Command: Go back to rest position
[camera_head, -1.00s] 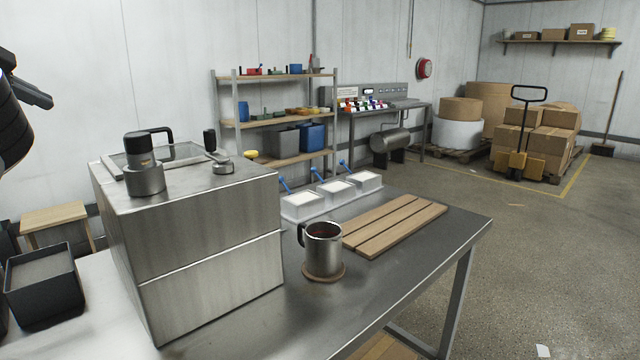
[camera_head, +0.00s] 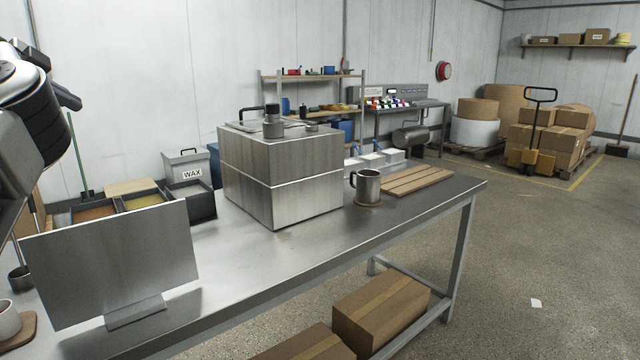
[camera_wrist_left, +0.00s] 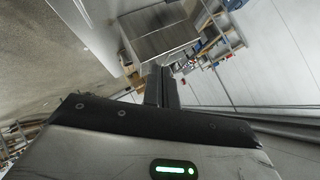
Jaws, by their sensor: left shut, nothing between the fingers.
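My left gripper (camera_head: 66,95) is at the upper left edge of the head view, raised above the table (camera_head: 270,262) and clear of everything on it. In the left wrist view its two dark fingers (camera_wrist_left: 161,78) lie together, with nothing between them. The steel box machine (camera_head: 285,178) stands on the table, away from the gripper; it also shows tilted in the wrist view (camera_wrist_left: 157,38). A metal mug (camera_head: 369,187) stands upright on a round coaster right of the machine. My right gripper is not in view.
A flat metal panel (camera_head: 110,262) stands on the table's near left, in front of dark bins (camera_head: 200,203). A slatted wooden board (camera_head: 418,180) lies at the right end. Cardboard boxes (camera_head: 380,308) sit on the lower shelf. The floor at right is mostly open.

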